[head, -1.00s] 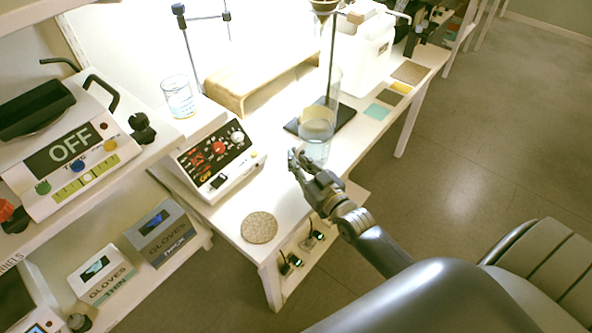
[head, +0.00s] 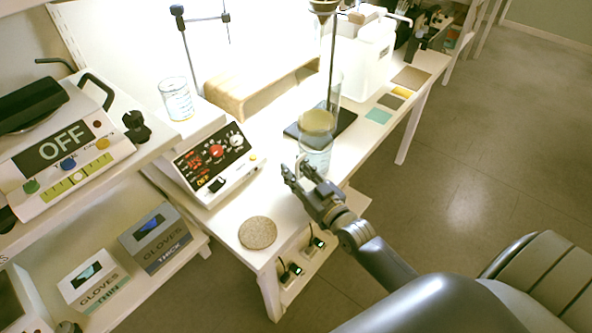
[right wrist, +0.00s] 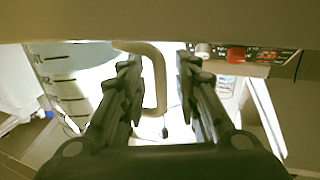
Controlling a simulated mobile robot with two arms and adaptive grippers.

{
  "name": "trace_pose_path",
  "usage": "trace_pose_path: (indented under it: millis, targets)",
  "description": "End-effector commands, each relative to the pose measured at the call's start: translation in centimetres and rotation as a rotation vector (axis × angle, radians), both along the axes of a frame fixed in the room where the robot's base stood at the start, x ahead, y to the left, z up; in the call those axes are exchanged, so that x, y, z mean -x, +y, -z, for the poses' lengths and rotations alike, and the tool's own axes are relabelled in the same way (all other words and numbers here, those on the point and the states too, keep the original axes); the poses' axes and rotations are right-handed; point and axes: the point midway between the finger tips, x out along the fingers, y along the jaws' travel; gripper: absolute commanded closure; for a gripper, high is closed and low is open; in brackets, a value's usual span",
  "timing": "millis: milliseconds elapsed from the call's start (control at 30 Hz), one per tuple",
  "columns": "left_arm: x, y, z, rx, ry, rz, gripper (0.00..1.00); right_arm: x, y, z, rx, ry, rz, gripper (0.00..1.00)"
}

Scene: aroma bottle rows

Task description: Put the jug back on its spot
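The jug (head: 316,157) is clear and stands upright on the white bench, just beyond my right gripper (head: 291,170). In the right wrist view, the jug's marked wall (right wrist: 68,92) fills the left side. Its bent handle (right wrist: 157,75) lies between the two dark fingers of my right gripper (right wrist: 160,85). The fingers are apart, with gaps on both sides of the handle. A round cork mat (head: 257,232) lies bare near the bench's front corner, left of the gripper. My left gripper is not in view.
A control box (head: 214,160) with red displays stands left of the jug. Close behind the jug are a dark stand base (head: 340,118) and a tall clear cylinder (head: 335,88). A glass beaker (head: 176,98) stands farther left. The bench around the cork mat is clear.

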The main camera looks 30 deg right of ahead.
Motion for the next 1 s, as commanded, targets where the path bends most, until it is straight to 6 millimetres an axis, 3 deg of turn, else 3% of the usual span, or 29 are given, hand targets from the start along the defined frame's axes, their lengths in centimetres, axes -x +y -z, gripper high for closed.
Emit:
trace_pose_path:
  millis: [133, 267, 700, 1000]
  targets:
    - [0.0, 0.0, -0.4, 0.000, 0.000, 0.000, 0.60, 0.0, 0.0, -0.6, 0.000, -0.001, 0.000, 0.70]
    - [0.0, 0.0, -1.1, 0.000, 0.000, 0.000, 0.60, 1.7, -0.2, -0.4, 0.002, 0.005, 0.000, 0.70]
    - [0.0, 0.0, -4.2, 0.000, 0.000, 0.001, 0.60, 10.2, -1.1, -0.4, 0.001, 0.004, 0.000, 0.70]
    - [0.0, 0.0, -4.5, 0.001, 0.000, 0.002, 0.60, 12.0, -1.3, -0.3, 0.000, 0.000, 0.000, 0.70]
